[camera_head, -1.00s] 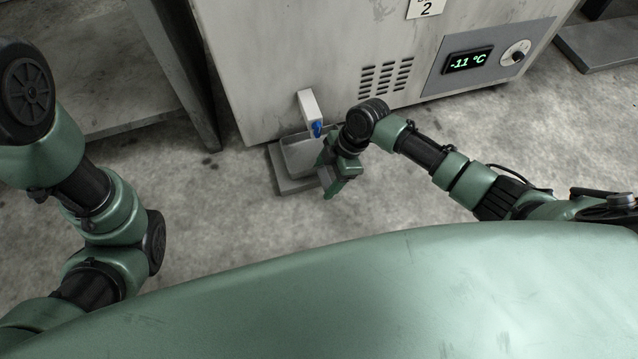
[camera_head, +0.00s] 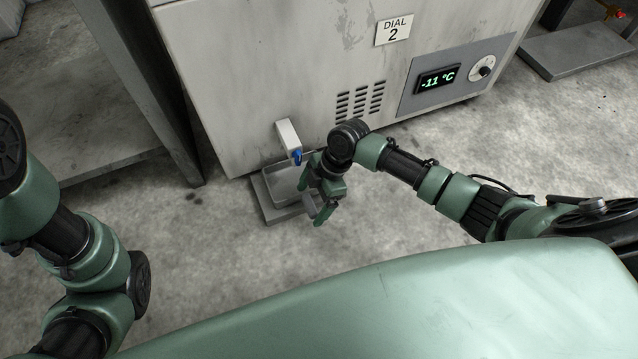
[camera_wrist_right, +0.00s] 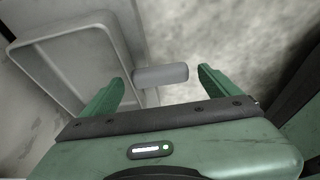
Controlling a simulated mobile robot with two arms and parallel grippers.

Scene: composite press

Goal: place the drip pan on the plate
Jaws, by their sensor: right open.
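The drip pan (camera_head: 284,183) is a shallow grey tray with raised walls. It rests on the grey plate (camera_head: 259,200) on the floor, below the tap of the cabinet. My right gripper (camera_head: 314,196) is at the pan's right side and hides part of it. In the right wrist view the pan (camera_wrist_right: 72,62) fills the left, and its stubby grey handle (camera_wrist_right: 165,75) lies between the open fingers of my right gripper (camera_wrist_right: 160,80). No grip on the handle shows. My left gripper is out of view; only parts of my left arm show.
A metal table (camera_head: 100,150) stands at left. The floor in front is clear.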

